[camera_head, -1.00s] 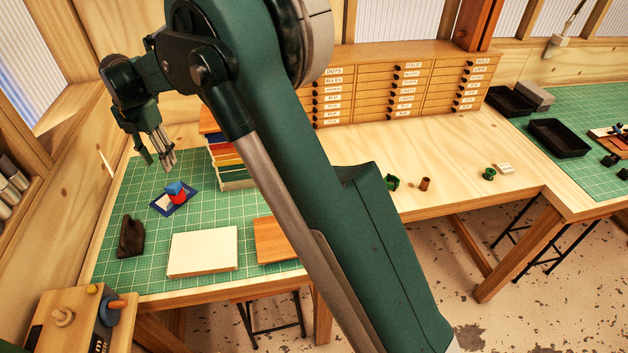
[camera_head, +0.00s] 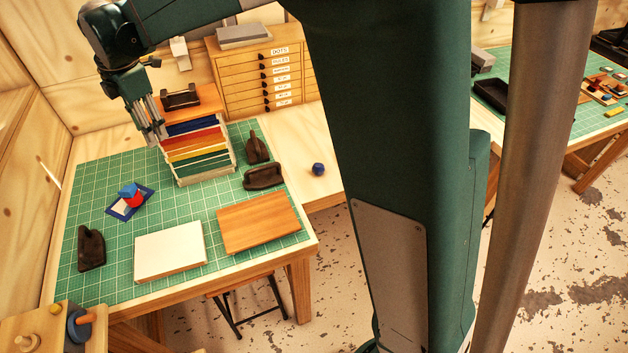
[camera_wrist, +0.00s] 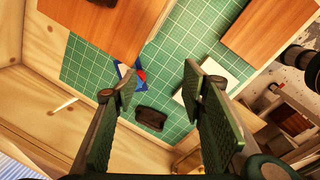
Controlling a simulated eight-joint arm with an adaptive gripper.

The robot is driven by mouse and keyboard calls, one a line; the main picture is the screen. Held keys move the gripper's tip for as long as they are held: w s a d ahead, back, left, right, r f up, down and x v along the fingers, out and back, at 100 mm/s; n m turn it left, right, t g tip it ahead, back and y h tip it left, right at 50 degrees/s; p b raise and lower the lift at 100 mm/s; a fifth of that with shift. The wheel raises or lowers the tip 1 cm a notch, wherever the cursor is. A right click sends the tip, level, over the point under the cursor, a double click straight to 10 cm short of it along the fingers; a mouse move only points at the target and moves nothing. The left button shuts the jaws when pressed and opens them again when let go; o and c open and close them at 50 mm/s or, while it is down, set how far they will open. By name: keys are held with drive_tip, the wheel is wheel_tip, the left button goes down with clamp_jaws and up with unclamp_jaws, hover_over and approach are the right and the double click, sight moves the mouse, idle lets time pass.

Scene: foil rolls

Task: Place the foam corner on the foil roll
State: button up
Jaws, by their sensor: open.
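A small blue block (camera_head: 128,189), which looks like the foam corner, rests on a red rounded piece (camera_head: 135,200), which looks like the foil roll. They stand on a blue-bordered white card (camera_head: 121,208) on the green mat. My gripper (camera_head: 153,138) is open and empty, in the air beside the drawer rack, up and to the right of the blue block in the head view. In the wrist view, my gripper (camera_wrist: 165,95) has its two fingers wide apart. The red piece (camera_wrist: 141,76) shows there partly behind the left finger; the blue block is hard to make out.
A rack of coloured shelves (camera_head: 200,150) stands close to my gripper with a dark holder (camera_head: 181,98) on top. A white slab (camera_head: 170,252), a brown board (camera_head: 258,222) and dark tools (camera_head: 91,250) lie around. Green mat around the card is clear.

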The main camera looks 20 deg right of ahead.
drive_tip(key=s+d+r+m+t, duration=0.1)
drive_tip(key=s+d+r+m, duration=0.2)
drive_tip(key=s+d+m, duration=0.65)
drive_tip(key=s+d+r+m+t, duration=0.2)
drive_tip(key=s+d+r, duration=0.3)
drive_tip(key=d, duration=0.9)
drive_tip(key=s+d+f+m+t, duration=0.1)
drive_tip(key=s+d+f+m, duration=0.2)
drive_tip(key=s, duration=0.4)
drive_tip(key=s+d+f+m+t, duration=0.1)
drive_tip(key=s+d+f+m, duration=0.2)
drive_tip(key=s+d+m, duration=0.2)
drive_tip(key=s+d+f+m, duration=0.3)
drive_tip(key=s+d, duration=0.3)
drive_tip(key=s, duration=0.2)
drive_tip(key=shift+s+d+f+m+t+h, duration=0.15)
drive_tip(key=shift+s+m+t+h, duration=0.25)
drive_tip(key=shift+m, duration=0.45)
drive_tip(key=shift+f, duration=0.1)
